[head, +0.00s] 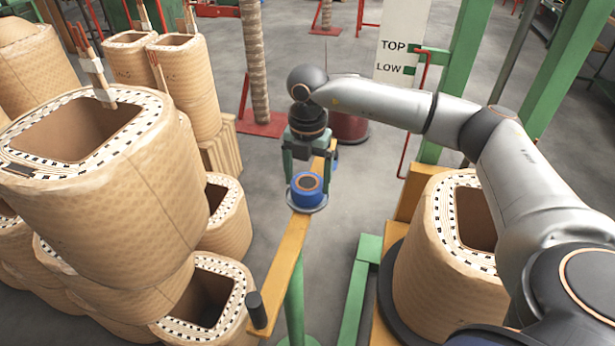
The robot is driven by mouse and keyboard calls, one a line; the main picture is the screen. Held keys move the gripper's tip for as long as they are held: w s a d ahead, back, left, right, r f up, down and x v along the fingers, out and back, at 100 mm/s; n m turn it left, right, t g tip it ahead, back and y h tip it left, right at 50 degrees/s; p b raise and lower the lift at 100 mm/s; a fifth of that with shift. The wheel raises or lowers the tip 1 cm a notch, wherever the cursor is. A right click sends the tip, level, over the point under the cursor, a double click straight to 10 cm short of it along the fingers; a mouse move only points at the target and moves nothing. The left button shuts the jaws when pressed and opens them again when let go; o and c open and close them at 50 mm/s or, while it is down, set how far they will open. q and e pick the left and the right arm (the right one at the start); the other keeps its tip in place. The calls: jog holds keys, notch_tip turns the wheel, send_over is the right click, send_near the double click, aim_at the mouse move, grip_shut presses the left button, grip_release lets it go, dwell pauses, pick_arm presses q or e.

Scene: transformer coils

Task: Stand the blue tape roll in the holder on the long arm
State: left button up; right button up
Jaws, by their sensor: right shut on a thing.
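The blue tape roll (306,198), with a dark core and a thin orange ring on top, is at the grey round holder plate (322,206) on the long yellow arm (283,268). Its axis is about vertical. I cannot tell whether it rests on the plate or hangs just above it. My right gripper (307,172) comes down from behind and is shut on the roll, with green fingers at its two sides. My left gripper is not in view.
Stacked tan coils (110,180) crowd the left side. Another coil (430,262) stands at the right under my right arm. A black knob (256,309) stands at the near end of the yellow arm. A green post (294,300) is below it. Grey floor is free between.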

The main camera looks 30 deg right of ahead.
aim_at(307, 182)
jog(key=shift+f, duration=0.2)
jog(key=shift+f, duration=0.15)
jog(key=o, duration=1.2)
notch_tip(307, 182, up, 12)
jog(key=shift+r, duration=0.25)
